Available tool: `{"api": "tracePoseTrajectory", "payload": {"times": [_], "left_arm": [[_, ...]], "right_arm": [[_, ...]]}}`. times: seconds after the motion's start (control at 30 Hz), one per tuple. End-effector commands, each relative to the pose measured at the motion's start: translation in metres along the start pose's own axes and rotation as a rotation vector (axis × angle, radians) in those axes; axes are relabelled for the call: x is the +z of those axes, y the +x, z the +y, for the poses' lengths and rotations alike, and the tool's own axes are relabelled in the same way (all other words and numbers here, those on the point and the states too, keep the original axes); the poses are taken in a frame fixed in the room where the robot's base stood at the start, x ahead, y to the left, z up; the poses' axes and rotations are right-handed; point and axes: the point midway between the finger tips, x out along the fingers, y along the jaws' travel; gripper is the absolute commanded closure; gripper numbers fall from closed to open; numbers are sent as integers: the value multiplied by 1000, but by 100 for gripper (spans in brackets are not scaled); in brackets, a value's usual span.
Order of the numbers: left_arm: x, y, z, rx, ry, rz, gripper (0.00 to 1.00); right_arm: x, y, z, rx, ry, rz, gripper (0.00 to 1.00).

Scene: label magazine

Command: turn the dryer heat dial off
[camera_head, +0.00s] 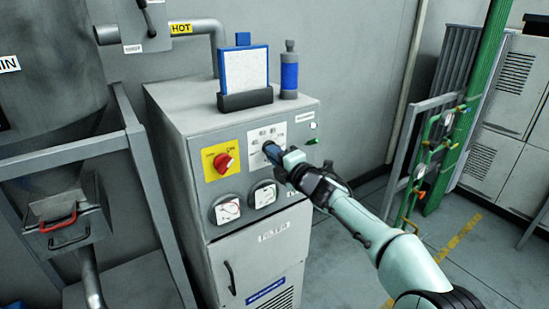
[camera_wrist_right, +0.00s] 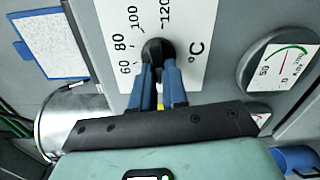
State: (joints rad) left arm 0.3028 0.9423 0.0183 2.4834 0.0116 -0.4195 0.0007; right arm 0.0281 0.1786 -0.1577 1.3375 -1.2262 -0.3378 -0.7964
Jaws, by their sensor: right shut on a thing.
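The heat dial is a dark knob (camera_wrist_right: 156,50) on a white scale plate (camera_head: 268,135) on the dryer's front panel. In the right wrist view the plate carries the marks 60, 80, 100, 120 and °C. My right gripper (camera_wrist_right: 158,72) is shut on the knob, with its blue fingers on both sides of it. In the head view the right gripper (camera_head: 272,152) covers the knob, so its pointer cannot be read. The dryer (camera_head: 190,112) is a grey cabinet. My left gripper is not in view.
A red switch on a yellow plate (camera_head: 210,173) sits left of the dial, with two round gauges (camera_head: 228,209) below. A blue-framed board (camera_head: 243,68) and a blue bottle (camera_head: 289,75) stand on top. Green pipework (camera_head: 455,130) stands at the right; floor between is clear.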

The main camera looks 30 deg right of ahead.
Motion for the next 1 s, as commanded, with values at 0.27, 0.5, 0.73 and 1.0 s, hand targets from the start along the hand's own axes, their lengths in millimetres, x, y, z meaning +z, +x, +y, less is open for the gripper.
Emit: {"api": "tracePoseTrajectory", "payload": {"times": [0.27,0.5,0.73,1.0], "left_arm": [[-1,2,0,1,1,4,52],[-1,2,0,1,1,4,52],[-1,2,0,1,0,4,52],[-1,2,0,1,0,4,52]], "right_arm": [[0,0,0,0,-44,-1,100],[1,0,0,-1,-48,-1,100],[1,0,0,0,-47,-1,61],[0,-1,0,0,-45,-1,61]]}}
